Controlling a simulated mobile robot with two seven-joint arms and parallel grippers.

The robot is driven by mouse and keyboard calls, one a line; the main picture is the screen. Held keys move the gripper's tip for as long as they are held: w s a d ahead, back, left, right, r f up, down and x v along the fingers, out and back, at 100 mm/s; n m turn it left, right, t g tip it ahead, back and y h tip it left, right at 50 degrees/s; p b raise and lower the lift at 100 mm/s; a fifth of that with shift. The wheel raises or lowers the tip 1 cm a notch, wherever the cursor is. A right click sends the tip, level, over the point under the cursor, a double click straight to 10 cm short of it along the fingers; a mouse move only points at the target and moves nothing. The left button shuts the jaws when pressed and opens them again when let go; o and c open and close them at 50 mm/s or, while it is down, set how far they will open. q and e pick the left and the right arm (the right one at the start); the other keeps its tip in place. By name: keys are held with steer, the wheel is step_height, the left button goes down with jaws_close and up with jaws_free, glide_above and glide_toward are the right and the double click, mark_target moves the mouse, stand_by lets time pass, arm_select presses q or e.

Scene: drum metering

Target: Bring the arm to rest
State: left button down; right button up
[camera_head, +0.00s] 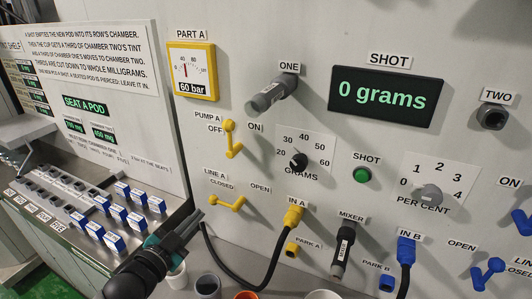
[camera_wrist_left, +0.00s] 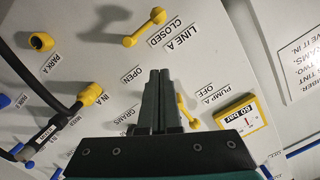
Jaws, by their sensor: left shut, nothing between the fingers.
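My left gripper (camera_head: 198,216) comes in from the lower left, in front of the panel below the yellow LINE A lever (camera_head: 228,203). Its two dark fingers are together with nothing between them. In the left wrist view the shut fingers (camera_wrist_left: 160,74) point at the panel, between the LINE A lever (camera_wrist_left: 146,27) and the PUMP A lever (camera_wrist_left: 187,110). I cannot tell whether they touch the panel; they appear apart from both levers. My right gripper is in neither view.
The panel carries a yellow IN A plug (camera_head: 293,215) with a looping black hose (camera_head: 250,283), a MIXER plug (camera_head: 344,246) and a display (camera_head: 387,101) reading 0 grams. A pod rack (camera_head: 60,208) with blue-and-white pods stands left. Cups, including a grey one (camera_head: 208,286), stand below.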

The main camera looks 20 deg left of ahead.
arm_select(q)
steer(key=s+d+f+n+g, duration=0.3)
steer(key=s+d+f+g, duration=0.3)
steer(key=s+d+f, duration=0.15)
steer(key=s+d+f+n+g, duration=0.2)
steer(key=s+d+g, duration=0.6)
steer(key=s, duration=0.6)
step_height(320, 180, down, 28)
steer(key=s+d+b, duration=0.1)
steer(key=b, duration=0.6)
steer(key=s+a+f+g+b, duration=0.1)
steer(key=s+f+b, duration=0.2)
steer(key=s+f, duration=0.5)
steer(key=s+a+f+b, duration=0.1)
steer(key=s+f+b, duration=0.1)
steer(key=s+f, duration=0.5)
step_height(320, 180, down, 5)
steer(key=shift+s+a+f+m+g+b, duration=0.2)
steer(key=shift+s+a+m+g+b, duration=0.05)
steer(key=shift+s+m+g+b, duration=0.15)
